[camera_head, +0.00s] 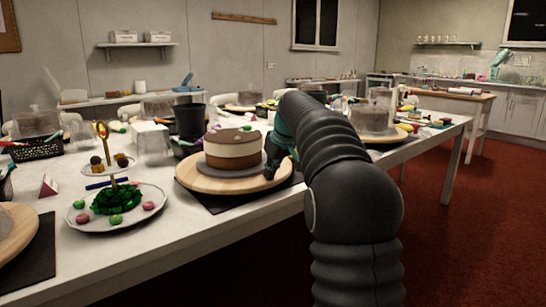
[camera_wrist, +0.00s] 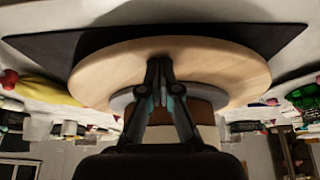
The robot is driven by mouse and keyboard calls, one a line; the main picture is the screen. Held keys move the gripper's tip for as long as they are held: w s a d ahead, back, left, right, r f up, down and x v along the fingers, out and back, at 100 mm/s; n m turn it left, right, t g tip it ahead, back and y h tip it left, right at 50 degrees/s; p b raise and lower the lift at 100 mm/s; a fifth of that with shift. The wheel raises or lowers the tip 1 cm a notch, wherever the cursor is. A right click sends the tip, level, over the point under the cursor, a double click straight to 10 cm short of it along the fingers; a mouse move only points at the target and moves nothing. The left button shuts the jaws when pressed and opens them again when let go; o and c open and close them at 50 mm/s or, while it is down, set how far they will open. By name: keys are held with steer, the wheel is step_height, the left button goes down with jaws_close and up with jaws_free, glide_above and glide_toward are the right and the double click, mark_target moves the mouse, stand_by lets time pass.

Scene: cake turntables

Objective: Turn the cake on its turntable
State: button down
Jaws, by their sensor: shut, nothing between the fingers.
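The cake (camera_head: 235,147), with a brown top and a cream band, stands upright on a grey board (camera_head: 222,172). The board rests on a round wooden turntable (camera_head: 205,181), which lies over a dark mat (camera_head: 222,203). My gripper (camera_head: 268,174) is shut and empty, pointing down at the turntable's right part, close beside the cake. In the wrist view, the shut fingertips (camera_wrist: 159,64) lie over the wooden disc (camera_wrist: 215,62). The cake (camera_wrist: 200,106) is partly hidden behind the fingers there. I cannot tell whether the tips touch the wood.
A tiered stand with green leaves and round sweets (camera_head: 116,200) is left of the turntable. A black pot (camera_head: 189,121) stands behind it. Another cake under a clear cover (camera_head: 372,115) is at the back right.

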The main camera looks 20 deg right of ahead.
mark_target(278, 176)
steer(key=shift+w+d+r+p, duration=0.15)
steer(key=shift+w+d+p, duration=0.15)
steer(key=shift+d, duration=0.1)
steer(key=shift+w+d, duration=0.35)
steer(key=shift+d, duration=0.3)
steer(key=shift+w+d, duration=0.35)
steer(key=shift+d, duration=0.25)
steer(key=shift+a+r, duration=0.15)
steer(key=shift+r, duration=1.1)
step_height(278, 176, up, 6)
